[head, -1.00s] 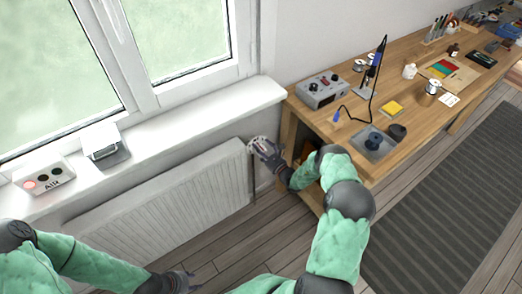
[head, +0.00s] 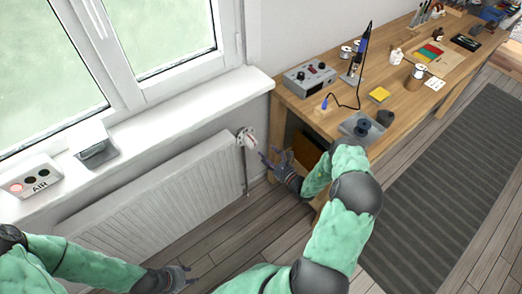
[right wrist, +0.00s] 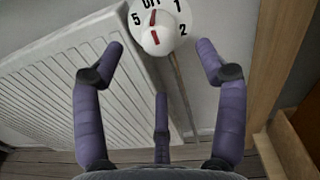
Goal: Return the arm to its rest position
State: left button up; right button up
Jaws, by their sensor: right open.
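My right gripper (head: 272,160) is open and empty beside the right end of the radiator. The white radiator valve dial (head: 246,137) is just to its left and apart from it. In the right wrist view the dial (right wrist: 153,22) sits beyond my spread purple fingers (right wrist: 160,75), with none touching it. Its red marks point up close to OFF; 5, 1 and 2 also show. My right arm (head: 340,215) reaches forward in front of the workbench. My left gripper (head: 187,277) hangs low over the floor, its fingers small but apart, holding nothing visible.
The workbench (head: 330,115) stands right of my right gripper, its leg and open shelf close by. The radiator (head: 150,190) runs under the windowsill (head: 180,105). An AIR box (head: 30,178) with a red light is on the sill. Floor below the grippers is clear.

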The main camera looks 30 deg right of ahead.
jog(key=shift+s, duration=0.5)
jog(key=s+a+f+n+g+y, duration=0.25)
jog(key=a+n+g+y, duration=0.35)
jog(key=a, duration=1)
jog(key=s+a+f+n+g+y, duration=0.3)
jog(key=s+a+n+g, duration=0.4)
jog(key=s+a, duration=0.4)
jog(key=s+a+f+n+g+h, duration=0.1)
jog(key=s+f+n+g+h, duration=0.1)
jog(key=s+n+g+h, duration=0.7)
jog(key=n+t, duration=0.1)
jog(key=n, duration=0.1)
jog(key=a+r+n+t+y, duration=0.1)
jog(key=n+t, duration=0.1)
jog(key=n, duration=0.1)
jog(key=a+r+n+t, duration=0.1)
jog(key=n, duration=0.1)
jog(key=shift+s+a+r+t+y+p, duration=0.2)
jog(key=shift+s+t+y+p, duration=0.1)
jog(key=shift+y+p, duration=0.1)
